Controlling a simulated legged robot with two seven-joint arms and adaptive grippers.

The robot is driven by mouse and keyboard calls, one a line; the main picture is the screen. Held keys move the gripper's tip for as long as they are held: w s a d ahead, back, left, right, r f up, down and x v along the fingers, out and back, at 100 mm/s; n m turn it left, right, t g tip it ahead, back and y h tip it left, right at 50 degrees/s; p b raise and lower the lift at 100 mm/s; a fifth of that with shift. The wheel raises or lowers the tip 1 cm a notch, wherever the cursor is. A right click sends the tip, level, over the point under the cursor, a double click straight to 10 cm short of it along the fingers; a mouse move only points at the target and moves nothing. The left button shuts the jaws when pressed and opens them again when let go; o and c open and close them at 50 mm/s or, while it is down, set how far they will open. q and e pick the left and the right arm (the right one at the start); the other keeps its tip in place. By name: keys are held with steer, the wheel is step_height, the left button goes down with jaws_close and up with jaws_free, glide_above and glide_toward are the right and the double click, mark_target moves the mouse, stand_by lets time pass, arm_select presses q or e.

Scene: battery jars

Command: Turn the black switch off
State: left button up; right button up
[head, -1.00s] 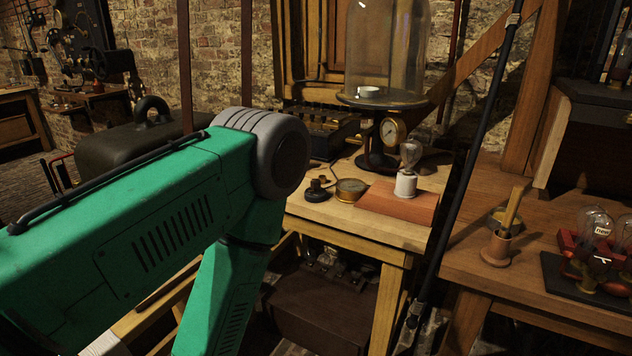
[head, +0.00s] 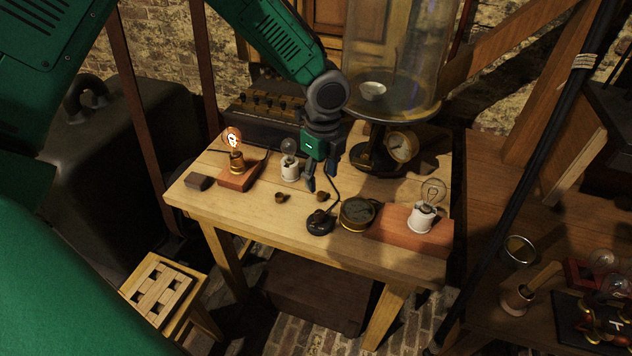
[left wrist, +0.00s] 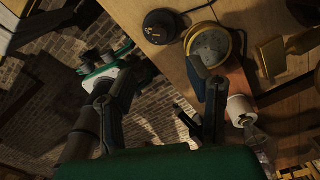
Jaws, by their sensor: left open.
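The black switch (head: 320,222) is a small round black base with a knob, near the front edge of the wooden table in the head view. It also shows at the top of the left wrist view (left wrist: 162,26). A dark cord runs from it. My right gripper does not show.
A round brass gauge (head: 357,213) stands right beside the switch. A clear bulb in a white socket (head: 424,217) sits on a red-brown block at right. A lit bulb (head: 234,140) stands at left, a small bulb (head: 290,160) behind. A glass dome stand (head: 392,95) is at the back.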

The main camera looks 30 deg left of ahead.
arm_select(q)
steer(key=d, duration=0.2)
glide_above(319, 212)
steer(key=f, duration=0.7)
steer(key=shift+w+d+f, duration=0.1)
steer(key=shift+d+f, duration=0.05)
steer(key=shift+d, duration=0.05)
steer(key=f, duration=0.2)
steer(key=a+f, duration=0.2)
steer(key=f, duration=0.1)
steer(key=shift+a+f+p, duration=0.1)
steer(key=shift+f+p, duration=0.2)
steer(key=shift+p, duration=0.05)
steer(key=d, duration=0.4)
steer(key=shift+r, duration=0.15)
steer(key=shift+a, duration=0.1)
steer(key=shift+c, duration=0.4)
steer(key=shift+a, duration=0.4)
steer(key=c, duration=0.7)
steer(key=shift+a+f, duration=0.25)
steer(key=shift+a, duration=0.7)
jaws_close()
steer(key=shift+a+f, duration=0.1)
steer(key=shift+a, duration=0.15)
steer(key=shift+d, duration=0.65)
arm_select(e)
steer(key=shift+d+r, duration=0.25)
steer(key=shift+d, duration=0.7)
